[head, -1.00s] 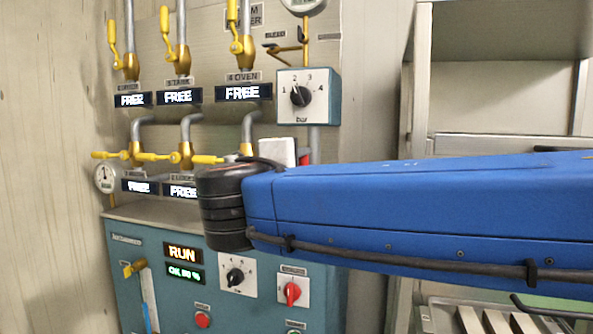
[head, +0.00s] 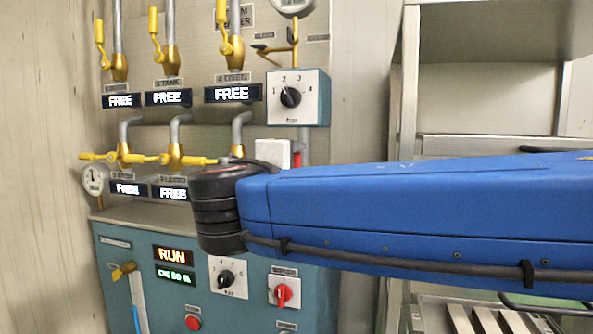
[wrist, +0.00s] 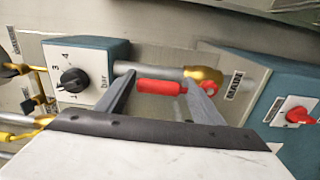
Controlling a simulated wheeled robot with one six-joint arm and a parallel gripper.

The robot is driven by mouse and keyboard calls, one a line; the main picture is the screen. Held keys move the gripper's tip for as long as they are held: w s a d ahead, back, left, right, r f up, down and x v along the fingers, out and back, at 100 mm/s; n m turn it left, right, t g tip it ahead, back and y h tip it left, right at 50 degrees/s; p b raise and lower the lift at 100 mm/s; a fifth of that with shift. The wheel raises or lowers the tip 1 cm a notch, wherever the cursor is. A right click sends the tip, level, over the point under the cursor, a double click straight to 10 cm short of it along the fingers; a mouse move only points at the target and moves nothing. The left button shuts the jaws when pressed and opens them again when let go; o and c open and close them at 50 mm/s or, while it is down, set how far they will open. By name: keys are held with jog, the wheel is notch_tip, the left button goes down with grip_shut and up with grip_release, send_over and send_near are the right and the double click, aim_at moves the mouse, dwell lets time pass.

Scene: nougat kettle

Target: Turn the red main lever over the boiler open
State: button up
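In the wrist view the red main lever (wrist: 160,87) runs alongside a grey pipe, its handle in line with the pipe. Its inner end meets a brass valve (wrist: 205,74) beside a "MAIN" label. My gripper (wrist: 160,80) is open, one finger near each end of the handle. The handle shows between the fingers; I cannot tell whether either touches it or how deep it lies between them. In the head view only a small red part of the lever (head: 298,159) shows above my blue arm; my fingers are hidden there.
A dial box (head: 297,97) is above the lever. The teal boiler cabinet (head: 125,235) with a red knob (head: 283,292) is below. Yellow valve handles (head: 170,160) and pipes crowd the left. A metal rack (head: 410,90) stands at the right.

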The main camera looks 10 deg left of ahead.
jog(key=shift+s, duration=0.1)
jog(key=s+a, duration=0.1)
jog(key=s, duration=1.6)
jog(key=shift+a, duration=0.2)
jog(key=shift+s, duration=0.15)
